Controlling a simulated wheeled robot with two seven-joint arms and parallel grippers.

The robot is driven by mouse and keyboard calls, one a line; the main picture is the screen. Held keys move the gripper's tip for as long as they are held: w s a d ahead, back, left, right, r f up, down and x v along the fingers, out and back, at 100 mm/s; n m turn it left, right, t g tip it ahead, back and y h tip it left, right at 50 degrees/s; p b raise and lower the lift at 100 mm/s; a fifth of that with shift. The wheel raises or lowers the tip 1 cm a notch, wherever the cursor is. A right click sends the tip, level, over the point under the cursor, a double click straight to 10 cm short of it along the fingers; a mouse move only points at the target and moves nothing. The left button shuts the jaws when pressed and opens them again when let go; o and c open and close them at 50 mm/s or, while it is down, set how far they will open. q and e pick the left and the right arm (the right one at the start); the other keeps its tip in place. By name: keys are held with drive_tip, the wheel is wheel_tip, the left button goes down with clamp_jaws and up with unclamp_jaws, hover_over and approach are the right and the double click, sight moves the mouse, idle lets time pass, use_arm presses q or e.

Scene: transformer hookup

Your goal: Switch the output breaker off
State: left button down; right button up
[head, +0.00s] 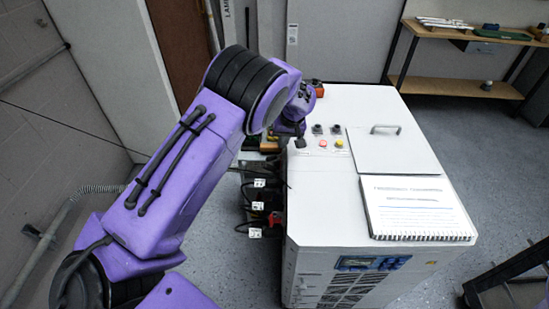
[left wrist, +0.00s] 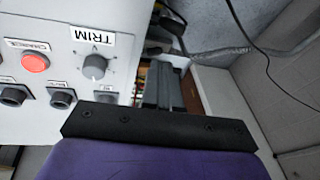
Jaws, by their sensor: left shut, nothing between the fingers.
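No part in view can be read as the output breaker. In the left wrist view, the red button (left wrist: 35,62) is beside a grey knob (left wrist: 95,66) labelled TRIM, with black round controls (left wrist: 60,98) below. My left gripper (left wrist: 162,75) is shut and empty, beyond the panel's edge and apart from the knob. In the head view, my arm's wrist hides part of the cabinet's left edge.
A spiral-bound booklet (head: 417,207) lies on the cabinet top by a hatch with a handle (head: 385,128). Black plugs with white tags (head: 256,206) and cables stick out of its left side. A wooden shelf (head: 455,86) stands at the back right.

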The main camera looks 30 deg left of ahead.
use_arm(q)
drive_tip(key=p, duration=0.3)
hover_over(274, 168)
drive_tip(key=f, duration=0.8)
drive_tip(key=shift+w+f, duration=0.2)
drive_tip(key=shift+f, duration=0.1)
drive_tip(key=shift+s+a+f, duration=0.1)
drive_tip(key=shift+s+f, duration=0.1)
drive_tip(key=shift+f, duration=0.1)
drive_tip(key=shift+w, duration=0.1)
